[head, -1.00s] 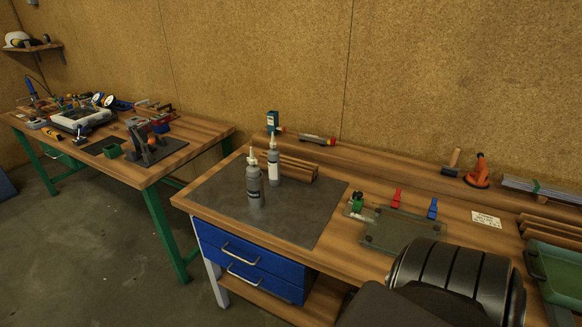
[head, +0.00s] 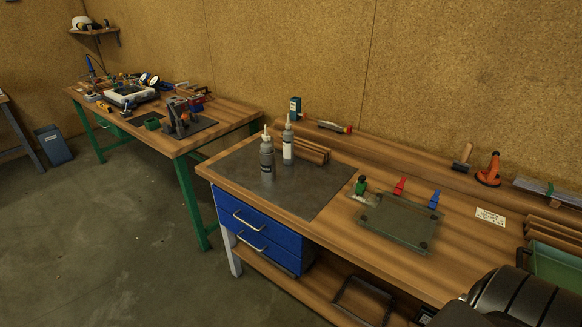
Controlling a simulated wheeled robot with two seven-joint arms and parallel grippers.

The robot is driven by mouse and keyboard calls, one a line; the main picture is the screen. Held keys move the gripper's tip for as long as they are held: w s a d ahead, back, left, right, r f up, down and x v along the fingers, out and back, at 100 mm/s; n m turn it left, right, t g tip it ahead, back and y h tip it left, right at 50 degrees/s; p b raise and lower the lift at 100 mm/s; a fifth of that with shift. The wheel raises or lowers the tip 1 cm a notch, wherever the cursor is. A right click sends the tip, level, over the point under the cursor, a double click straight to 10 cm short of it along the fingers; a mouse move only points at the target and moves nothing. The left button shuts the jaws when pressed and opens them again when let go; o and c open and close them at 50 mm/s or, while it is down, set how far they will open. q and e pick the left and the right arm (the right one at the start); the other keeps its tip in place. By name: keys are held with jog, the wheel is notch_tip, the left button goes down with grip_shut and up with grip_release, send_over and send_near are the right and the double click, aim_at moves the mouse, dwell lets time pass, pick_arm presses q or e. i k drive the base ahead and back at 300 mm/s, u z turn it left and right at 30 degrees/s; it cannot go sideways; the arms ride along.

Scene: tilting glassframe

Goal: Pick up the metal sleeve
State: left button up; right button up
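I cannot make out a metal sleeve in the head view; small items on the far left bench (head: 225,112) are too small to tell apart. A black clamp-like device (head: 181,118) with an orange-red part stands on a dark mat there, with a small green box (head: 152,124) beside it. Neither of my grippers is in view. Only a dark rounded part of my own arm shows at the lower right corner.
The near workbench (head: 395,268) has blue drawers (head: 254,228), two grey bottles (head: 267,160) on a dark mat, a glass plate (head: 398,222) with coloured clamps, and an orange tool (head: 489,170). A dark bin (head: 54,146) stands at left. The concrete floor (head: 120,240) in front is clear.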

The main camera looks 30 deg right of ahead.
aim_at(267, 162)
jog(key=z, duration=1.75)
jog(key=i, duration=0.5)
jog(key=z, duration=0.05)
